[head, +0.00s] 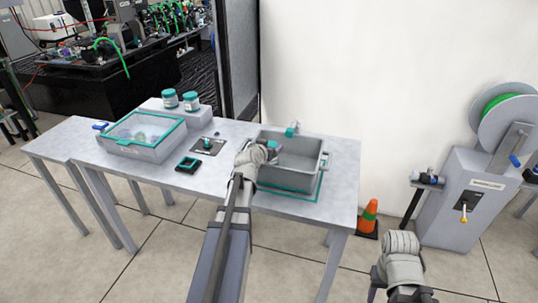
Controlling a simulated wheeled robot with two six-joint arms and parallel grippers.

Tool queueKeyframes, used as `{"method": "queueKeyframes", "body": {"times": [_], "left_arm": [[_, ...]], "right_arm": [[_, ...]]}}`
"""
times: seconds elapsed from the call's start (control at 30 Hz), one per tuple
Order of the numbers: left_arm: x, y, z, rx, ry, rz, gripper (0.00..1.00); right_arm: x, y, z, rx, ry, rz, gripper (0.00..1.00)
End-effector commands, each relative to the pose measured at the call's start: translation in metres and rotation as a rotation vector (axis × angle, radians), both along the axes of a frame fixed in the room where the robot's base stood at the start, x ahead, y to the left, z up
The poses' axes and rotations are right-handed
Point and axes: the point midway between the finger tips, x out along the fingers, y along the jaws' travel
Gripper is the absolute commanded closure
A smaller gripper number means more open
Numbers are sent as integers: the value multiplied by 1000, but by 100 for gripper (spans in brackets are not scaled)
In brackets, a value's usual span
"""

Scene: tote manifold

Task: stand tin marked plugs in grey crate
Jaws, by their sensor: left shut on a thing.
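The grey crate (314,183) stands open on the right part of the table, on a teal-edged mark. My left gripper (268,148) is at the crate's left side, near its rim. It is shut on a small grey and teal thing, seemingly a tin (273,145), mostly hidden by the gripper. Two grey tins with teal lids, one left (170,99) and one right (191,101), stand upright on a grey block; their labels are too small to read. My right gripper (411,294) is low at the right, away from the table; its fingers are unclear.
A lidded grey box (143,152) with a clear top stands on the table's left. A dark square plate (207,146) and a black-and-teal square holder (187,165) lie mid-table. A small teal piece (292,129) shows at the crate's back rim. An orange cone (369,217) stands on the floor.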

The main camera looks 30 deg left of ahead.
Motion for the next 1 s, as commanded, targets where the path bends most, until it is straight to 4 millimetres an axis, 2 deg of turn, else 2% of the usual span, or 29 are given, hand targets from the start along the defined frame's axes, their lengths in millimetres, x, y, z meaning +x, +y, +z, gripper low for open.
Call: {"method": "queueKeyframes", "body": {"times": [0.03,0.1,0.5,0.53,0.63,1.0], "left_arm": [[0,0,-13,0,0,0,70],[0,0,-18,0,0,0,70],[0,0,-20,0,0,0,70],[0,0,-19,0,0,0,11],[0,0,-18,0,0,0,0],[0,0,-14,0,0,0,0]], "right_arm": [[0,0,-13,0,0,0,50],[0,0,-18,0,0,0,50],[0,0,-20,0,0,0,50],[0,0,-19,0,0,0,50],[0,0,-18,0,0,0,50],[0,0,-14,0,0,0,50]]}}
